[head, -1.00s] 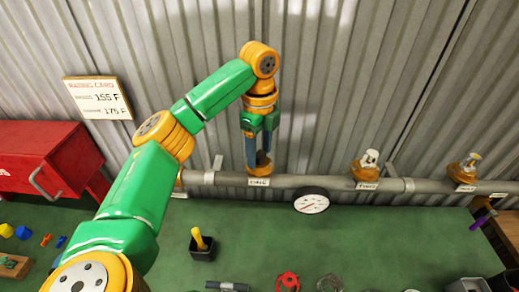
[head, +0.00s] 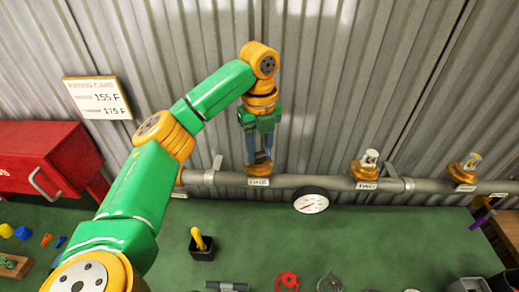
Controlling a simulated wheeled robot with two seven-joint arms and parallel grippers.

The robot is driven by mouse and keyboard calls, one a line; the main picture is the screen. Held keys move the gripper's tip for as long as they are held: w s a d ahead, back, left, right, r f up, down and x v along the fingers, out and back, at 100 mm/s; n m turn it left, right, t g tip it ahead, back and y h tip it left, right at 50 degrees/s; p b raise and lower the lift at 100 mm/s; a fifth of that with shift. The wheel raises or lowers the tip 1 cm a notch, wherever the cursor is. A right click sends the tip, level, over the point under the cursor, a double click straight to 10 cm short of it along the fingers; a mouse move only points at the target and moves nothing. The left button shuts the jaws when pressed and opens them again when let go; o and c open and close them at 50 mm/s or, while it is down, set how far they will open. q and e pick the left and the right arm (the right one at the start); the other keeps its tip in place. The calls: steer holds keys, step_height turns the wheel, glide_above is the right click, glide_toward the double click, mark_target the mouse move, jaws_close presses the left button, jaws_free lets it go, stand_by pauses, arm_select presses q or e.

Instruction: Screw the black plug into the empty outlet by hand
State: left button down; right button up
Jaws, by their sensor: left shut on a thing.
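My left gripper (head: 260,156) points down over the leftmost labelled outlet (head: 258,170) on the grey pipe, the one tagged ONE. Its fingers are shut on the dark plug (head: 261,157), which sits at the top of that brass outlet. The fingers hide part of the plug, so I cannot tell how deep it is seated. My right gripper is not in view.
A pressure gauge (head: 311,200) hangs at the pipe (head: 335,182). A black cup with a yellow handle (head: 201,244) stands on the green bench (head: 150,275). A red toolbox (head: 45,160) is at the left. Several small parts lie along the front.

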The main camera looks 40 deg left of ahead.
arm_select(q)
steer(key=m, duration=0.5)
steer(key=m, duration=0.5)
steer(key=shift+f+m, duration=0.1)
steer(key=shift+m, duration=0.3)
steer(key=c, duration=0.5)
jaws_free()
